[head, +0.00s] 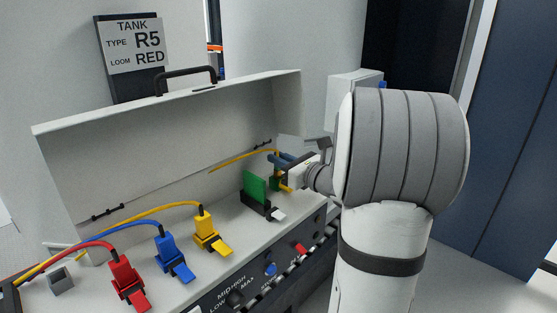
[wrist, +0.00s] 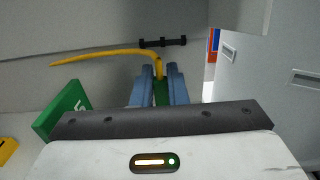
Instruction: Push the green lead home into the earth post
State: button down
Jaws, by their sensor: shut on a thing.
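My gripper (head: 280,161) is at the far right end of the open case's deck, its blue fingers shut on the green lead's plug (head: 274,183). In the wrist view the green plug (wrist: 161,93) shows between the two fingers, with a yellow cable (wrist: 110,55) leaving its top and curving left. A small yellow piece (head: 285,188) shows beside the plug, low at the deck. The earth post is not clearly seen; the plug, fingers and wrist cover that spot. I cannot tell how deep the plug sits.
A green upright plate (head: 255,187) on a black base stands just left of my gripper. Yellow (head: 205,228), blue (head: 166,248) and red (head: 121,273) plugs sit further left along the deck. The raised lid (head: 160,130) stands close behind; a grey wall unit is at right.

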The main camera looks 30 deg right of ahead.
jog(key=shift+f+b, duration=0.95)
jog(key=shift+f, duration=0.2)
jog(key=c, duration=1.4)
grip_release()
jog(key=shift+o, duration=0.2)
jog(key=v, duration=0.7)
jog(key=shift+s+d+r, duration=0.1)
jog(key=shift+s+d, duration=0.05)
jog(key=shift+s, duration=0.2)
